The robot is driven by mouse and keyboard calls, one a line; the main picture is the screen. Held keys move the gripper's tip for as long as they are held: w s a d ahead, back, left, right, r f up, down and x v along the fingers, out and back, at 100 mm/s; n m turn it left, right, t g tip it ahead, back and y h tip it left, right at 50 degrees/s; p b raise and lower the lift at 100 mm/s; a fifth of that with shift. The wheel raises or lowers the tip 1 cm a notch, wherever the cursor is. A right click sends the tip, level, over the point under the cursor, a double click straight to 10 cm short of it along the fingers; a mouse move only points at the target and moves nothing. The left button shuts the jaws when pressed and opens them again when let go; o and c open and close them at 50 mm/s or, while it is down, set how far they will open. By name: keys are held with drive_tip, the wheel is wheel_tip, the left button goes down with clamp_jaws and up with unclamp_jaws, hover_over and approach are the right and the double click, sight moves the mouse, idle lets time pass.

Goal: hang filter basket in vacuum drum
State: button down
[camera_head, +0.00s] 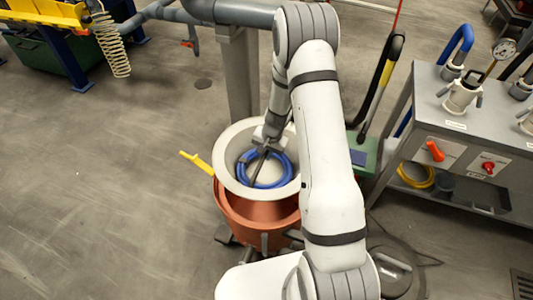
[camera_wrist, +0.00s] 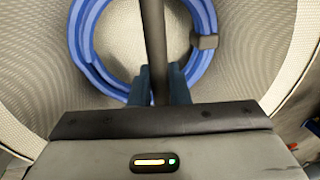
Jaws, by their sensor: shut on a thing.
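The filter basket (camera_head: 227,183) is a pale bowl with a wide rim and mesh walls; its mesh also fills the wrist view (camera_wrist: 255,45). A blue hose coil (camera_head: 243,170) lies inside it. My gripper (camera_head: 260,150) is over the basket, shut on its dark handle bar, which also shows in the wrist view (camera_wrist: 153,40). The copper-red vacuum drum (camera_head: 260,213) is below the basket, its front inner wall visible. The basket appears above the drum and offset toward the back. Its underside and any contact with the drum are hidden.
A yellow lever (camera_head: 196,162) sticks out left of the basket. A grey post (camera_head: 238,85) stands behind it. A grey bench (camera_head: 460,135) with valves and a gauge stands at right. The floor at left is clear.

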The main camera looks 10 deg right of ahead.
sight(269, 175)
drive_tip(key=shift+f, duration=0.1)
wheel_tip(269, 175, down, 20)
drive_tip(key=b, duration=1.9)
idle(3.0)
drive_tip(key=c, duration=1.3)
unclamp_jaws()
drive_tip(key=r, duration=0.2)
drive_tip(key=d+r+p, duration=0.1)
drive_tip(key=r, duration=0.2)
drive_tip(key=r+p, duration=0.1)
drive_tip(key=r, duration=0.2)
drive_tip(key=shift+s+d, duration=0.15)
drive_tip(key=shift+s, duration=0.25)
